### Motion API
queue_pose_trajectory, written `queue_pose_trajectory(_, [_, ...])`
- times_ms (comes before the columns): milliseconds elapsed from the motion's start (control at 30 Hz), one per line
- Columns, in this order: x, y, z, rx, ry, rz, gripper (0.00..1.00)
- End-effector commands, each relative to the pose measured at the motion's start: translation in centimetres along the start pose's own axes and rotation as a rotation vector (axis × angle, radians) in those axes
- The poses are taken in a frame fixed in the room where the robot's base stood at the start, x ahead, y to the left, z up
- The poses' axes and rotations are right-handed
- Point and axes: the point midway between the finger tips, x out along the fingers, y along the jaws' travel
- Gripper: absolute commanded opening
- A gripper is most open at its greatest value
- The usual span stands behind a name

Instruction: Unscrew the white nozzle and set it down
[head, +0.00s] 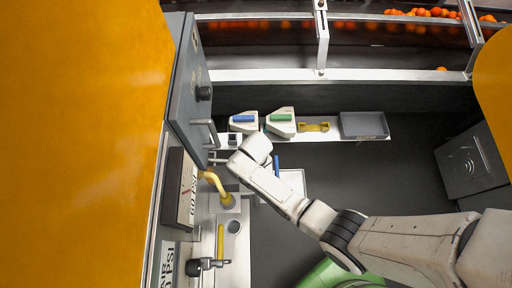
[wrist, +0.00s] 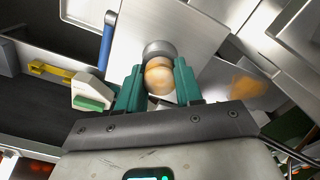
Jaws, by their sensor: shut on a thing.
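My gripper (wrist: 158,82) shows in the wrist view with its two green fingers closed on a small round piece. This piece, pale with an orange tint, looks like the white nozzle (wrist: 158,76). A grey round fitting (wrist: 158,49) lies directly beyond it; I cannot tell whether the two are still joined. In the head view my wrist is beside the grey cabinet door's handle, and it hides the fingers and the nozzle.
A shelf behind holds a blue-topped sprayer (head: 243,122), a green-topped one (head: 280,122), a yellow item (head: 314,127) and a grey tray (head: 364,125). A blue rod (wrist: 106,40) stands near the gripper.

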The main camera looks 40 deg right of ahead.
Motion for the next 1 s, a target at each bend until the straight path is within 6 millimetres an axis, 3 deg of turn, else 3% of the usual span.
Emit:
queue_pose_trajectory(767, [-0.04,0.12,-0.03,-0.287,0.0,0.002,0.18])
queue_pose_trajectory(1000, [-0.05,0.12,-0.03,-0.297,0.0,0.002,0.18])
